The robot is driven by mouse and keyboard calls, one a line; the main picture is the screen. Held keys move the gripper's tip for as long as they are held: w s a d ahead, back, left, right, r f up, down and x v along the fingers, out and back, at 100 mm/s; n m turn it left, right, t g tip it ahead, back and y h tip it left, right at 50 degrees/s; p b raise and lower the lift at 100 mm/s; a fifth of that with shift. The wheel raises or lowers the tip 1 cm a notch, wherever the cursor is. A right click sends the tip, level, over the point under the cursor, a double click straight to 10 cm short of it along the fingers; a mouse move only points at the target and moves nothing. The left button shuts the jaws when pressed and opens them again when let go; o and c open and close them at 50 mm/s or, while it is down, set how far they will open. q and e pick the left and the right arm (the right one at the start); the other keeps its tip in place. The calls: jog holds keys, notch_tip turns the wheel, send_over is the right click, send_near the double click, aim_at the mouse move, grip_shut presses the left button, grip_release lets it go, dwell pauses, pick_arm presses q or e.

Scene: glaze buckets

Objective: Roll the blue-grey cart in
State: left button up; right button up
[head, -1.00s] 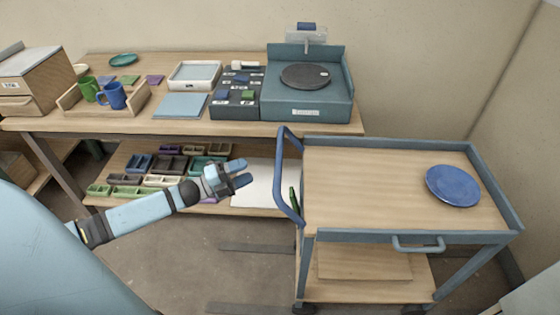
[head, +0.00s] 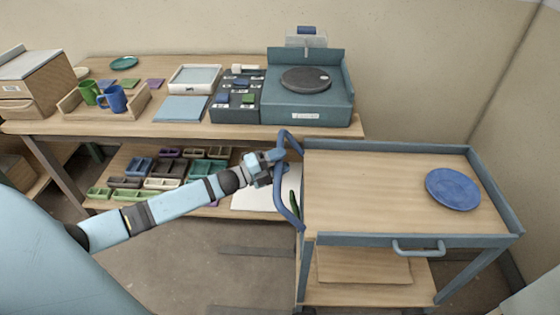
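The blue-grey cart (head: 385,239) stands at the right, with a wooden top and a raised blue-grey rim. Its tall curved push handle (head: 283,205) is on its left side, and a smaller handle (head: 418,250) is on its front. My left gripper (head: 277,164) is at the upper part of the push handle, its fingers spread and overlapping the bar in the picture. The fingers look open; whether they touch the bar is hard to see. My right gripper is not in view.
A blue plate (head: 453,189) lies on the cart top. A workbench (head: 150,129) runs along the wall behind, with a potter's wheel (head: 306,79) near the cart. Small trays fill its lower shelf. Floor (head: 190,265) left of the cart is clear.

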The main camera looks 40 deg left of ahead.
pick_arm(q)
grip_shut()
